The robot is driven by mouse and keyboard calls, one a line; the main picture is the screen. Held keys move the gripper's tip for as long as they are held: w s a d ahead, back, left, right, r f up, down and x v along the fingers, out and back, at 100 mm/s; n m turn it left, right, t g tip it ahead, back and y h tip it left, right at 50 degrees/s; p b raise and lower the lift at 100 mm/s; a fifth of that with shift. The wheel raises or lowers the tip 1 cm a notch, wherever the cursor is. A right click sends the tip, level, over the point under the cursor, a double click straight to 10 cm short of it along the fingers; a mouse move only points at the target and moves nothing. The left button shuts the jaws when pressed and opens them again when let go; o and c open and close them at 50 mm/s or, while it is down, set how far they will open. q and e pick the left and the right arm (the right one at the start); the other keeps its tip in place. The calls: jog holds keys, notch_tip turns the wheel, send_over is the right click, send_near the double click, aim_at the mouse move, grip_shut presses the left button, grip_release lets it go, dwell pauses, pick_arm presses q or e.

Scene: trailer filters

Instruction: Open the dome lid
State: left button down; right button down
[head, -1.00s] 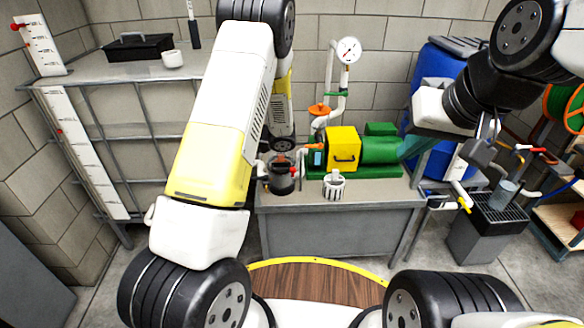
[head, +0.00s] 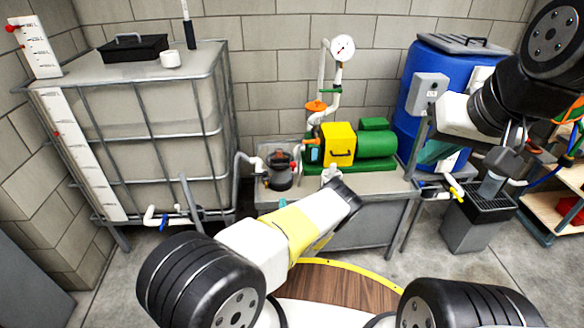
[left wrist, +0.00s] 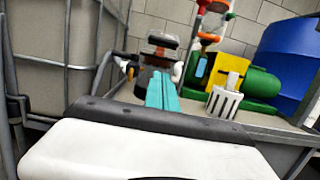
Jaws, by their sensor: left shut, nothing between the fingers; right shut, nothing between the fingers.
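A dark filter pot (head: 280,175) with a domed, partly see-through lid (head: 280,159) stands on the left end of the grey bench. The lid looks closed. In the left wrist view the pot's dome (left wrist: 161,47) is straight beyond my left gripper (left wrist: 161,92). Its teal fingers are shut, empty and apart from the pot. In the head view my left gripper (head: 283,203) shows only as a small teal tip below the pot, mostly hidden by my arm. My right gripper (head: 432,152) is shut and empty before the blue barrel, partly hidden by its wrist.
A yellow and green pump (head: 341,146) stands right of the pot. A white slotted basket (left wrist: 222,103) stands on the bench's front, close to the pot. A caged tank (head: 150,110) stands at left, the blue barrel (head: 428,75) behind at right.

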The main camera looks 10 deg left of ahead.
pick_arm(q)
send_near(280, 163)
jog(key=x, duration=0.3)
jog(key=shift+a+r, duration=0.1)
jog(key=shift+r, duration=0.1)
dwell(0.3)
jog(key=shift+w+a+r, duration=0.1)
jog(key=shift+w+r, duration=0.15)
jog(key=shift+r, duration=1.1)
jog(key=shift+w+a+r, duration=0.1)
jog(key=shift+w+r, duration=0.1)
jog(key=shift+r, duration=1.15)
jog(key=shift+d, duration=0.1)
